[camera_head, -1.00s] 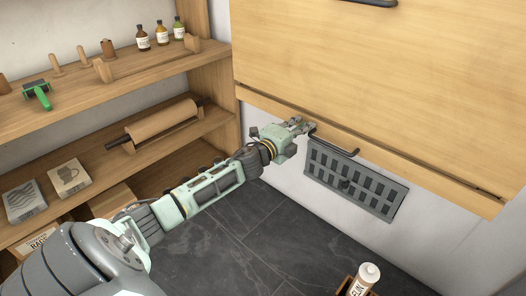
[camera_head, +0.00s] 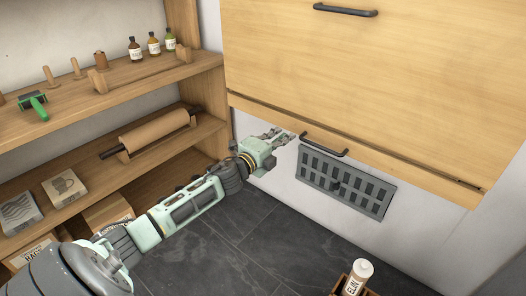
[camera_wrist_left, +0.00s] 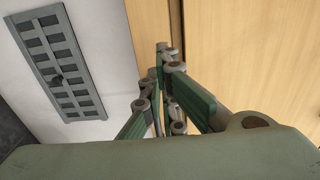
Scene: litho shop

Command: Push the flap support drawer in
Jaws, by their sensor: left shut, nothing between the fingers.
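The flap support drawer (camera_head: 390,163) is the narrow wooden strip under the large wooden flap (camera_head: 370,70). A dark bar handle (camera_head: 323,146) is on it. Its front looks close to level with the flap, but I cannot tell its exact depth. My left gripper (camera_head: 288,136) is shut and empty, just left of the handle's left end, and looks apart from it. In the left wrist view the closed fingers (camera_wrist_left: 165,62) point at the pale wood, with the strip (camera_wrist_left: 148,25) left of a dark seam. The fingers hide part of the strip there. My right gripper is out of view.
A dark slotted vent (camera_head: 346,183) is on the white wall below the drawer. Wooden shelves (camera_head: 100,85) with bottles and a paper roll (camera_head: 155,131) stand left of my arm. A white bottle (camera_head: 357,276) stands in a wooden box on the dark floor.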

